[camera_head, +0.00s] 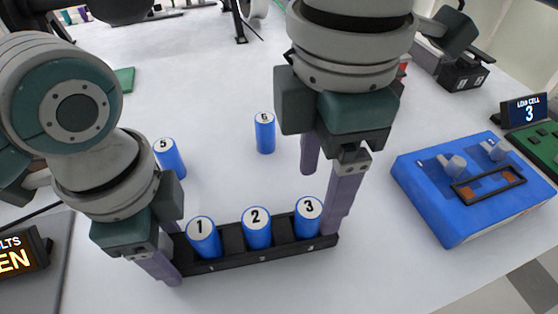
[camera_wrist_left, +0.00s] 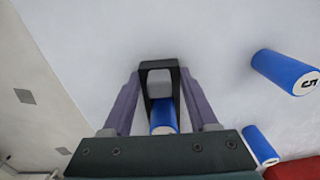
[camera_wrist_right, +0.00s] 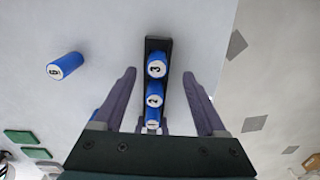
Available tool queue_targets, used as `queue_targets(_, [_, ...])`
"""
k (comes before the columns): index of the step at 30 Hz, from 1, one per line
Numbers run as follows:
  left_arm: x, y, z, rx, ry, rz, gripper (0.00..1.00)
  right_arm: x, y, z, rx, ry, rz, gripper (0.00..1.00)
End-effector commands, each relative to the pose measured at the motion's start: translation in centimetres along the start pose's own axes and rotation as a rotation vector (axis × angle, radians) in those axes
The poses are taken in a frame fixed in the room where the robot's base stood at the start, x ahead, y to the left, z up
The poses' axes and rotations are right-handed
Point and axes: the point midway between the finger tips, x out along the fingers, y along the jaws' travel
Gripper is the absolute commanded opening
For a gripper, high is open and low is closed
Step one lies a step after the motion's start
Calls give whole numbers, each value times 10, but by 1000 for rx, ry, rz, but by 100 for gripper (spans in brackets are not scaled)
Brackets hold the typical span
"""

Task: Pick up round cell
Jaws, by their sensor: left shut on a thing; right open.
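Blue round cells numbered 1 (camera_head: 205,242), 2 (camera_head: 257,232) and 3 (camera_head: 307,222) stand in a black rack (camera_head: 262,259). Cell 5 (camera_head: 171,160) and cell 6 (camera_head: 265,136) stand on the table behind it. My left gripper (camera_head: 170,245) is shut on the rack's left end, which also shows between its fingers in the left wrist view (camera_wrist_left: 174,72). My right gripper (camera_head: 325,195) is open at the rack's right end. In the right wrist view its fingers (camera_wrist_right: 160,75) lie on either side of the rack near cell 3 (camera_wrist_right: 156,66), with gaps.
A blue unit (camera_head: 430,200) with grey knobs stands at right, beside a display (camera_head: 525,109) reading "LOW CELL 3". Another lit sign (camera_head: 20,255) is at the left edge. A green pad (camera_head: 124,79) lies at back left. The white table between is mostly clear.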

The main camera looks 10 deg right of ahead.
Motion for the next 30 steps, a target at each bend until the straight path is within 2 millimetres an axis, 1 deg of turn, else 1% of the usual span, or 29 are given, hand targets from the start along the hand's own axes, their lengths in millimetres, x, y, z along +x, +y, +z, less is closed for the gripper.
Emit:
queue_targets(5, [0,0,0,1,1,0,0,16,0,-2,-2,0,-3,74])
queue_targets(9, [0,0,0,1,1,0,0,39,3,-4,-2,-2,-3,74])
queue_targets(12, [0,0,0,1,1,0,0,52,3,-4,-1,0,-3,74])
queue_targets(15, [0,0,0,1,1,0,0,57,4,-5,-4,0,-1,74])
queue_targets(21, [0,0,0,1,1,0,0,58,4,-5,-4,1,1,74])
queue_targets(23, [0,0,0,1,1,0,0,58,4,-4,-4,1,1,68])
queue_targets(30, [0,0,0,1,1,0,0,58,4,-4,-4,1,0,41])
